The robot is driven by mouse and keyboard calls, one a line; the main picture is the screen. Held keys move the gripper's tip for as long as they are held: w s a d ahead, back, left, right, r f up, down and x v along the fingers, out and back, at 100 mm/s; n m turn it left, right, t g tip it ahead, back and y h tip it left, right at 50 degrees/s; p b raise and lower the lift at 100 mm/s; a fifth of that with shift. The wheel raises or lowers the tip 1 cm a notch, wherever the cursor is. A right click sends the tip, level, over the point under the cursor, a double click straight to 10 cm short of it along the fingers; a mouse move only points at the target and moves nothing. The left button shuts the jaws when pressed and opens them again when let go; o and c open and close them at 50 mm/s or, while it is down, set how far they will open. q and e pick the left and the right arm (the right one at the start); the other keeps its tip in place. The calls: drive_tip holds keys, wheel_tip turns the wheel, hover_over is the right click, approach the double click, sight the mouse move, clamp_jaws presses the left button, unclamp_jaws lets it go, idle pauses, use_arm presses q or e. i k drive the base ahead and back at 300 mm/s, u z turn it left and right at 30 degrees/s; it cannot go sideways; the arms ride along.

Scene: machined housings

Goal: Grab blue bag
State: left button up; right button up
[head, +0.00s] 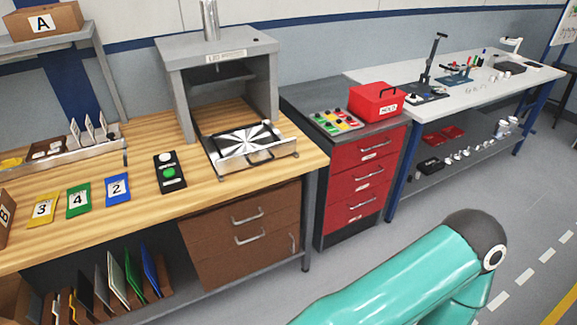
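A flat blue packet (118,188) with a white label reading "2" lies on the wooden workbench (225,188) at the left of the head view. It is the only blue item on the bench top that looks like a bag. A green packet marked "4" (78,199) and a yellow packet marked "3" (43,208) lie to its left. Neither of my grippers is in view. One teal arm of mine crosses the lower right, well away from the packet.
A parts rack (70,152) is behind the packets. Colored folders (120,278) stand under the bench. Floor lies right of the bench.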

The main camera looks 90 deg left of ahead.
sight(117, 189)
drive_tip(key=z, duration=0.25)
drive_tip(key=i, duration=0.75)
drive_tip(key=u, duration=2)
drive_tip(key=i, duration=0.35)
drive_tip(key=u, duration=2.45)
drive_tip(key=i, duration=0.15)
drive_tip(key=u, duration=1.4)
drive_tip(key=i, duration=1.05)
drive_tip(key=z, duration=0.75)
